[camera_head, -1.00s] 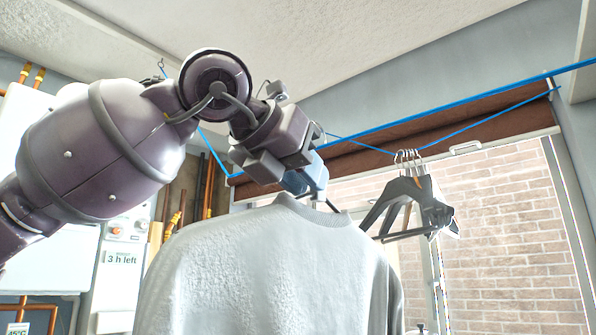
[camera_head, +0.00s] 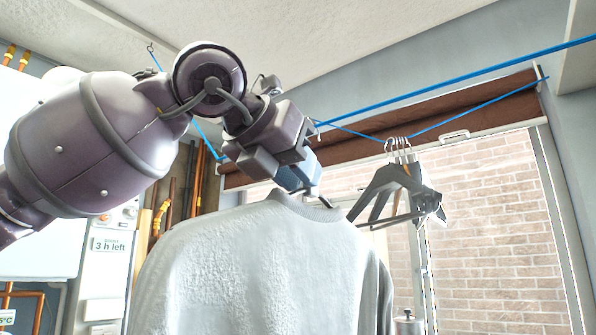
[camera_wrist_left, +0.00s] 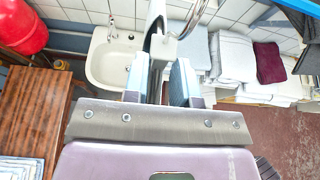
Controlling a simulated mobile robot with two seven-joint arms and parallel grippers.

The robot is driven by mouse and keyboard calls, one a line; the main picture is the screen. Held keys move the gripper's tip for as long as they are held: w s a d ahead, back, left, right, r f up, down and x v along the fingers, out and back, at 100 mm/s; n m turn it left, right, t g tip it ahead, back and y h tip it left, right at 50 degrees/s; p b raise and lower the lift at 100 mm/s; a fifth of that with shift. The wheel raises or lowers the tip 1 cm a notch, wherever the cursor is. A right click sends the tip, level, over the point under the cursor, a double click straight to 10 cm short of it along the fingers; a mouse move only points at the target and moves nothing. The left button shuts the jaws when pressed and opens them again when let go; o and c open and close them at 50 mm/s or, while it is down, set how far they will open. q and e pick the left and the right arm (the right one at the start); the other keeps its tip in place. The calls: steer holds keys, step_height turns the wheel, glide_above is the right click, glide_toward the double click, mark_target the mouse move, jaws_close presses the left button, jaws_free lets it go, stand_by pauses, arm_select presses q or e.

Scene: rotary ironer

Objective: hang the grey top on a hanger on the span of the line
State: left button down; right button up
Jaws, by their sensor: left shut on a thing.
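The grey top (camera_head: 255,265) hangs upright in the lower middle of the head view. A dark hanger arm (camera_head: 326,202) shows at its neckline; most of that hanger is hidden inside the top. My left gripper (camera_head: 300,178) is just above the collar, shut on the hanger. In the left wrist view its fingers (camera_wrist_left: 159,82) have a dark part between them. The blue line's near span (camera_head: 450,79) runs from upper right to behind my left gripper. I cannot tell the gap between hanger hook and line. My right gripper is not in view.
Several dark empty hangers (camera_head: 380,188) hang on the far span (camera_head: 475,110), right of the top, close to its shoulder in the picture. Behind are a brown blind (camera_head: 440,122) and a window. The wrist view shows a sink (camera_wrist_left: 107,62) and folded linen (camera_wrist_left: 232,55) below.

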arm_select(q)
steer(key=shift+f, duration=0.3)
steer(key=c, duration=0.8)
jaws_free()
steer(key=shift+c, duration=0.2)
